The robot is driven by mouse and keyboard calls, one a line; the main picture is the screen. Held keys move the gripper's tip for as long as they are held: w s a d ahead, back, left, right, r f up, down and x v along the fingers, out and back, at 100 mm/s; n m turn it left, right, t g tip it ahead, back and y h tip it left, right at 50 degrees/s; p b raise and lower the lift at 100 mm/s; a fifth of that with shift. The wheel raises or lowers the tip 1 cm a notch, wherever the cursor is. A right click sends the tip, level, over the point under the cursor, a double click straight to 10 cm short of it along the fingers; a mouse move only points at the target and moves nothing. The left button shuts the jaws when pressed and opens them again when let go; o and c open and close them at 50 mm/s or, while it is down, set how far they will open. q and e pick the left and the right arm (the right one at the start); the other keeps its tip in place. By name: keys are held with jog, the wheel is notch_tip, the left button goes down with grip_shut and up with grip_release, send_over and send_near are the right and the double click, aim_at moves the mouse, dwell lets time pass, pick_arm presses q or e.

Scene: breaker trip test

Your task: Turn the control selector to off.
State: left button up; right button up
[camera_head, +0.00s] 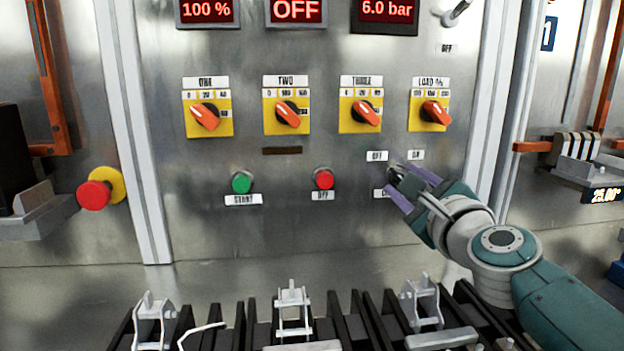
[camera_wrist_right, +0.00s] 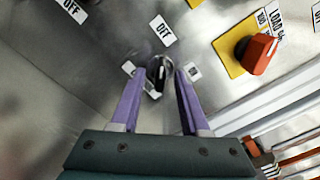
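The control selector (camera_head: 398,171) is a small black knob on the steel panel, with an OFF label at its upper left, an ON label at its upper right and a partly hidden label below. In the right wrist view the knob (camera_wrist_right: 158,72) sits between the fingertips, with a pale mark on it. Which label it points to is hard to tell. My right gripper (camera_head: 402,183) has its purple fingers apart, one on each side of the knob. In the wrist view the gripper (camera_wrist_right: 161,76) shows gaps beside the knob. My left gripper is not in view.
Orange rotary switches on yellow plates, such as the LOAD switch (camera_head: 436,113), sit above. A green START button (camera_head: 242,183) and a red OFF button (camera_head: 324,179) are left of the selector. A red emergency button (camera_head: 94,195) is far left. Dark slats with white brackets (camera_head: 293,308) lie below.

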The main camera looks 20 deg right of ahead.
jog(key=p+v, duration=0.1)
jog(key=v, duration=0.9)
jog(key=shift+a, duration=0.1)
dwell(0.4)
